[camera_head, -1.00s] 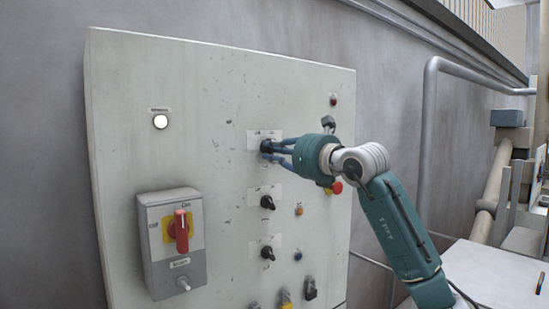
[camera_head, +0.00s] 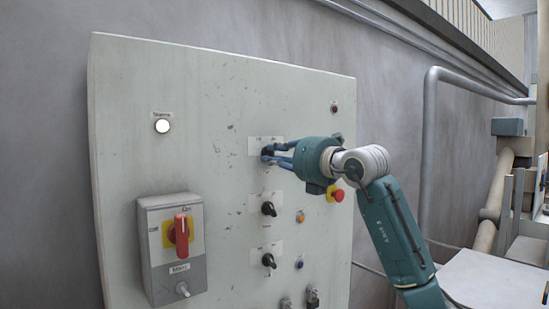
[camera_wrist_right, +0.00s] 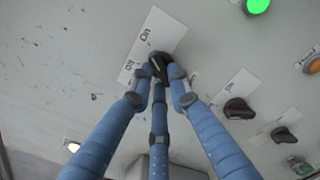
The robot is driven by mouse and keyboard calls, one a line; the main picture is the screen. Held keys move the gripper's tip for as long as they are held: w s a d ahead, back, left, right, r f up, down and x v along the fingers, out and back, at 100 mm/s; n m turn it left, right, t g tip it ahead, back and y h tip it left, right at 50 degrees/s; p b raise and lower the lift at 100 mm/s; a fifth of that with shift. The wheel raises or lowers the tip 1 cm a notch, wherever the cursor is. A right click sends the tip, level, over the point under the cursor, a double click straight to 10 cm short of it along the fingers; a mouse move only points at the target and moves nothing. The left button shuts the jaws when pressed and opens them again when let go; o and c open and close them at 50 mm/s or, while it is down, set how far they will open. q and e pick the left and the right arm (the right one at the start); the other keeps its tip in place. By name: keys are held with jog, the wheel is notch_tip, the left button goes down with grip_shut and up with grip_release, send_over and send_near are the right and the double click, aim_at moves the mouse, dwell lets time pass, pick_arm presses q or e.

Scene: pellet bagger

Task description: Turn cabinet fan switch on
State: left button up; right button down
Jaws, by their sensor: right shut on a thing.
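A grey control cabinet (camera_head: 225,100) carries a column of black rotary knobs on white label plates. My right gripper (camera_head: 268,152) is at the uppermost knob, with its blue fingers closed around it. In the right wrist view the fingers (camera_wrist_right: 160,80) meet at this black switch knob (camera_wrist_right: 158,62), whose tip shows between them. Its white plate (camera_wrist_right: 160,32) has small lettering that seems to read on and off. The knob's exact angle is partly hidden by the fingers. My left gripper is not in view.
Below are a middle knob (camera_head: 268,209), a lower knob (camera_head: 268,260), and orange (camera_head: 300,216) and blue (camera_head: 299,262) buttons. A red emergency button (camera_head: 337,195) is close under my wrist. A red-handled main switch box (camera_head: 172,250) protrudes at left.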

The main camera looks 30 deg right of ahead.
jog(key=c, duration=1.6)
grip_release()
jog(key=shift+c, duration=0.2)
jog(key=shift+s, duration=0.1)
jog(key=s+d, duration=0.1)
jog(key=s, duration=1.1)
jog(key=shift+w, duration=0.1)
